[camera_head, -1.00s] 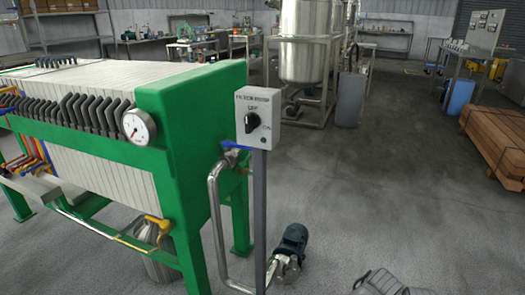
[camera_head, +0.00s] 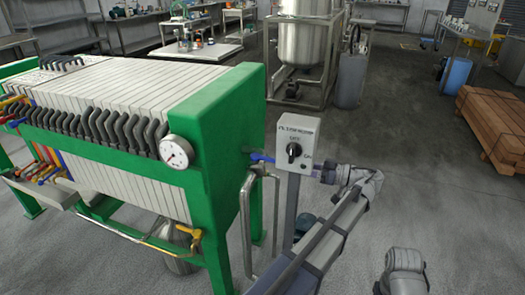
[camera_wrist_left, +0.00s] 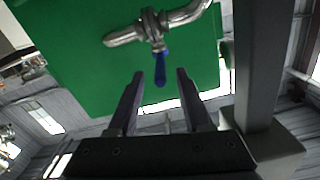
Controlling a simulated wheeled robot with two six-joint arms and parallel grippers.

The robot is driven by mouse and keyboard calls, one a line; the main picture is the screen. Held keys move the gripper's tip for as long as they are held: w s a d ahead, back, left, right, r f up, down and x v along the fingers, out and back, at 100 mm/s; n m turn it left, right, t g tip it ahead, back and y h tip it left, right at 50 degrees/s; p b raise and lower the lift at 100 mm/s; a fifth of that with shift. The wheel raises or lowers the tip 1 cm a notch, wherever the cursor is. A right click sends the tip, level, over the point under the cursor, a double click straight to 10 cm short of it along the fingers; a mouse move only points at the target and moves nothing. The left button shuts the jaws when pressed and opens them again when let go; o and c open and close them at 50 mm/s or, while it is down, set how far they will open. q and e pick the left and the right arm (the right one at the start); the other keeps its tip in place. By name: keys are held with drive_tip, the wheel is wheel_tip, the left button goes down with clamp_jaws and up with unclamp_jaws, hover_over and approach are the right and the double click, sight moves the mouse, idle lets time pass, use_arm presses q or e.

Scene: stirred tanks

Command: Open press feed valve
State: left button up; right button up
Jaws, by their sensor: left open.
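The feed valve's blue lever (camera_head: 259,157) sits on the bent steel pipe (camera_head: 246,205) at the green end plate of the filter press. In the left wrist view the blue lever (camera_wrist_left: 162,68) hangs from the steel valve body, between and just beyond my open fingers. It is not gripped. My left gripper (camera_wrist_left: 160,76) is open and empty. In the head view its arm reaches up from the bottom, and the wrist points left toward the valve. The control box and post hide the fingertips there. My right gripper is not in view.
The grey switch box (camera_head: 295,143) on its post (camera_head: 291,208) stands between the lever and my left wrist. The green press frame (camera_head: 226,140) carries a pressure gauge (camera_head: 176,152). A yellow-handled valve (camera_head: 190,232) is lower left. Stacked timber (camera_head: 500,125) lies right; the floor between is clear.

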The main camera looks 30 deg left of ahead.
sight(272, 160)
use_arm(q)
drive_tip(key=shift+r+x, duration=0.15)
drive_tip(key=shift+x, duration=1.85)
drive_tip(key=shift+r+x, duration=0.1)
drive_tip(key=shift+x, duration=1.9)
drive_tip(key=shift+c, duration=0.2)
clamp_jaws()
